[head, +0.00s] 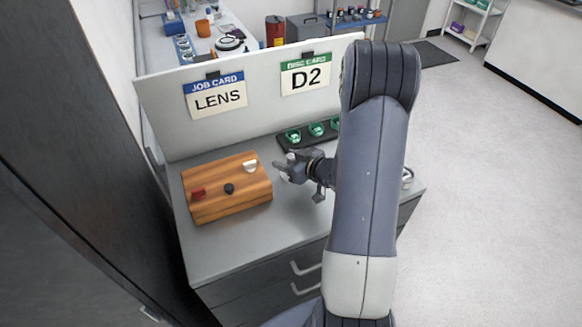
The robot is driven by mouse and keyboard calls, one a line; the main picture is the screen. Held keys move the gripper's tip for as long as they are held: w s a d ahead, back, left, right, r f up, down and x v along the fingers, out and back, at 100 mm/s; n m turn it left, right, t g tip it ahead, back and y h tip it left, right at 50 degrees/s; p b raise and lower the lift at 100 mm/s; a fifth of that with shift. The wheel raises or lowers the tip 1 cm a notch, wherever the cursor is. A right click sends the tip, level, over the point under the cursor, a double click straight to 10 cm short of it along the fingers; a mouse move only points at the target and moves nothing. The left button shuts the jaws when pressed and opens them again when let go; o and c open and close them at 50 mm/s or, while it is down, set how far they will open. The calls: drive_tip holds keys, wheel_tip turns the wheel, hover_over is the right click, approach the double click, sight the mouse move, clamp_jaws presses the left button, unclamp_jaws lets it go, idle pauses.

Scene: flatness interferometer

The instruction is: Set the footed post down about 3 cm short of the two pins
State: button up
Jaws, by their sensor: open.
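My gripper (283,170) is open over the grey bench top (235,237), just right of a wooden block (235,203). A small pale shape shows at the gripper, and I cannot tell whether it is a finger or part of the footed post. I cannot make out the footed post or the two pins for sure. My arm hides much of the right part of the bench.
The block carries a red piece (198,193), a black knob (229,188) and a white piece (250,166). A dark tray (285,146) with green round pieces stands behind the gripper. An upright panel (160,123) with a LENS card (218,100) and a D2 card (306,78) closes the back.

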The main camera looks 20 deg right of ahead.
drive_tip(key=shift+w, duration=0.1)
clamp_jaws()
idle(0.5)
